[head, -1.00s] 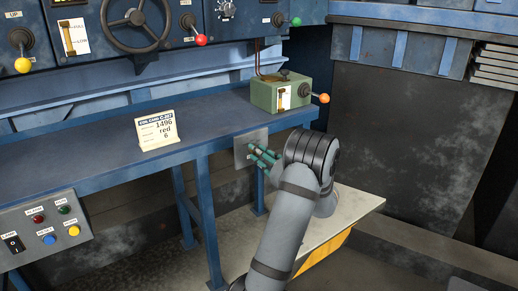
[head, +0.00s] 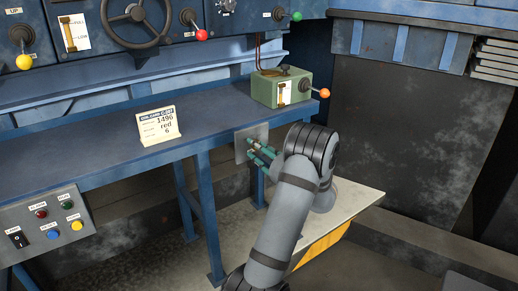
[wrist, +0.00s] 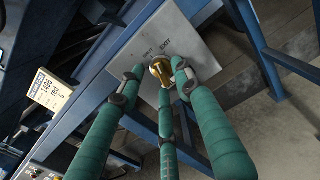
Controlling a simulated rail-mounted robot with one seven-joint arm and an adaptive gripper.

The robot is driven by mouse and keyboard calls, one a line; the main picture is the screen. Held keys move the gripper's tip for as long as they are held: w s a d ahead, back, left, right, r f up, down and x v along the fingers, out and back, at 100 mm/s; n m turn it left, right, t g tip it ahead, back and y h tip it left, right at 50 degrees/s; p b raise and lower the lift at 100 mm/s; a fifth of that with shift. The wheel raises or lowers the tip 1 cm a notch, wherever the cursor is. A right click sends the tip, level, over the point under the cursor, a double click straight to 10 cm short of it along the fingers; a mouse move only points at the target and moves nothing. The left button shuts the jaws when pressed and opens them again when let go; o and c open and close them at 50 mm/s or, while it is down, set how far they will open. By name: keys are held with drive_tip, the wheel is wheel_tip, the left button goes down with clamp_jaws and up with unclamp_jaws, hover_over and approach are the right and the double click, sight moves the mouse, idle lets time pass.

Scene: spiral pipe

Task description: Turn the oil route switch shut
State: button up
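The oil route switch appears to be a small brass knob (wrist: 161,71) on a light grey plate (wrist: 184,32) in the wrist view. The plate also shows in the head view (head: 247,146), below the bench's right end; there my fingers and arm hide the knob. My gripper (wrist: 157,80) has three green fingers with their tips around the knob. The left tip stands apart from it, and the right tip is very near it. I cannot tell whether any tip touches. In the head view my gripper (head: 261,151) is right at the plate.
A blue bench (head: 90,163) runs above, with a bench leg (head: 207,215) beside the plate. A card (head: 158,126) and a green box (head: 281,87) with an orange-tipped lever (head: 322,92) stand on it. A button panel (head: 45,223) is at lower left.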

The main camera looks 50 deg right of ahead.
drive_tip(key=shift+r, duration=0.15)
drive_tip(key=shift+s, duration=0.1)
drive_tip(key=v, duration=1.2)
